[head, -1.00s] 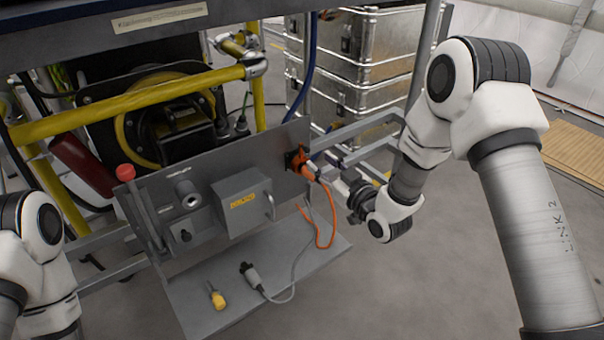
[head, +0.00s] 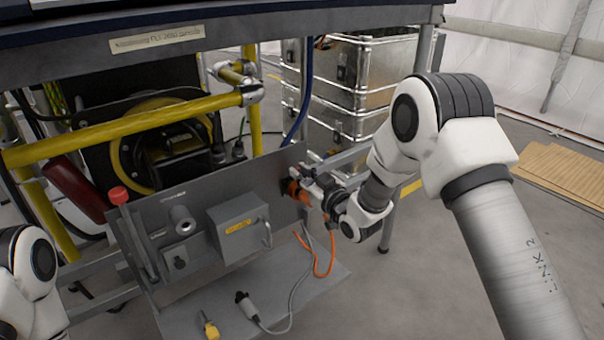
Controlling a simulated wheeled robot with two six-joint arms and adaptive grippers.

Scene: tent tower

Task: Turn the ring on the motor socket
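The motor socket with its orange ring (head: 299,191) sits at the right end of the grey upright panel (head: 205,188). My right gripper (head: 312,188) is at the socket, its fingers close around or beside the orange part; whether they touch it or are shut cannot be made out. An orange cable (head: 326,262) hangs below the socket and loops down to the lower shelf. Of my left arm only white links show at the lower left edge; its gripper is out of view.
Metal cases (head: 350,90) stand behind. A yellow rail (head: 125,128) crosses the left.

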